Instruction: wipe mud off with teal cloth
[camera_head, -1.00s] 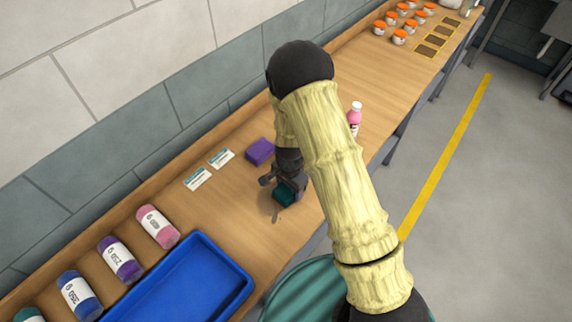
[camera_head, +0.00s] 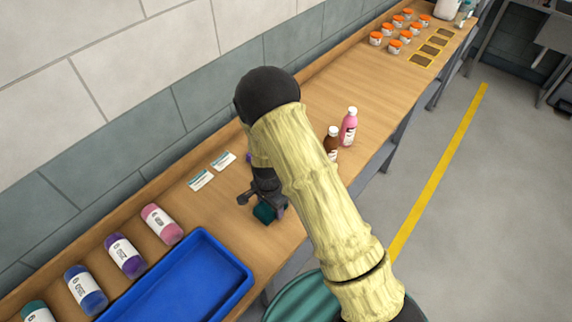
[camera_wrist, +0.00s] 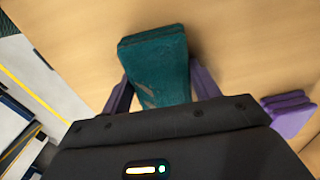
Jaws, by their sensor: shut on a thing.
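My gripper (camera_head: 263,204) is shut on the teal cloth (camera_head: 264,213), a folded block held low at the wooden bench top (camera_head: 237,225). In the wrist view the teal cloth (camera_wrist: 160,55) sits between my two purple-grey fingers (camera_wrist: 158,85). It has a brownish smear on its near face. I cannot tell whether the cloth touches the wood. No mud shows on the bench now; any under the cloth or gripper is hidden. A purple folded cloth (camera_wrist: 288,112) lies to the right in the wrist view. It is mostly hidden behind my arm in the head view.
Two white cards (camera_head: 202,179) lie near the wall. A brown bottle (camera_head: 332,143) and a pink bottle (camera_head: 348,127) stand right of my arm. Orange-lidded jars (camera_head: 394,46) are farther back.

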